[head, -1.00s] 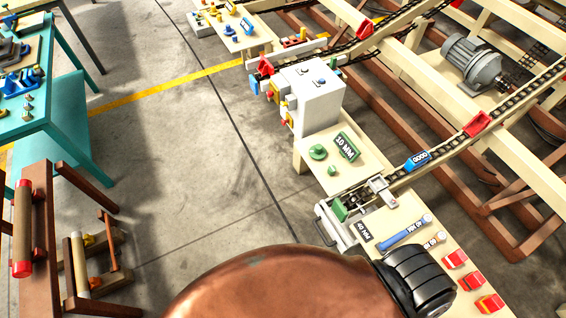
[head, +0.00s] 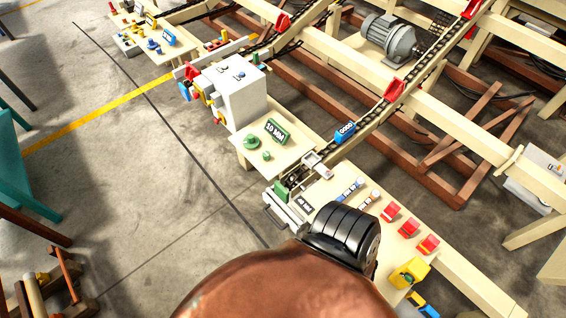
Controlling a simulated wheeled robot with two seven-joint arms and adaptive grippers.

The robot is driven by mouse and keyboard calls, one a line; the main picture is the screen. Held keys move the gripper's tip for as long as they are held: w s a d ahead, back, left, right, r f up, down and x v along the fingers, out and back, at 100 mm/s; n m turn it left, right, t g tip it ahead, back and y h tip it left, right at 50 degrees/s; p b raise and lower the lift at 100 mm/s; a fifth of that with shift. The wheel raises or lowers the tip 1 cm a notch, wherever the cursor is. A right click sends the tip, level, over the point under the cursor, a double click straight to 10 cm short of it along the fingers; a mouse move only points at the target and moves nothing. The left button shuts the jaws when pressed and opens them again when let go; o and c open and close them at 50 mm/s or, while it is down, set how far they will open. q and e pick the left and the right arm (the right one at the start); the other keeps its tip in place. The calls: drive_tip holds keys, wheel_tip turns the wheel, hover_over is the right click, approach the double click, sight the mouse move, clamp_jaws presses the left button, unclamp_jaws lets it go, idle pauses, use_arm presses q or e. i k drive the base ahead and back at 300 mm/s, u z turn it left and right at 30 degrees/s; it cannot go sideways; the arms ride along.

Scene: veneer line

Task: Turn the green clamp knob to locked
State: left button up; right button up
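A round green knob (head: 252,141) and a smaller green knob (head: 266,155) stand on the cream table (head: 290,150), beside a green "10 MM" sign (head: 277,131). A green block (head: 280,193) sits on the metal fixture (head: 290,212) at the chain's near end. I cannot tell which green part is the clamp knob or how it is set. Neither of my grippers is in view; my own copper-brown and black body parts hide the lower middle.
A white machine box (head: 237,92) stands beyond the green knobs. A chain conveyor (head: 400,85) with red and blue blocks runs to the upper right. Red blocks (head: 408,228) line the near bench, with a yellow item (head: 408,272). The floor at left is mostly clear.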

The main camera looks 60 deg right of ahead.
sight(266, 154)
drive_tip(key=k, duration=0.3)
drive_tip(key=z, duration=0.85)
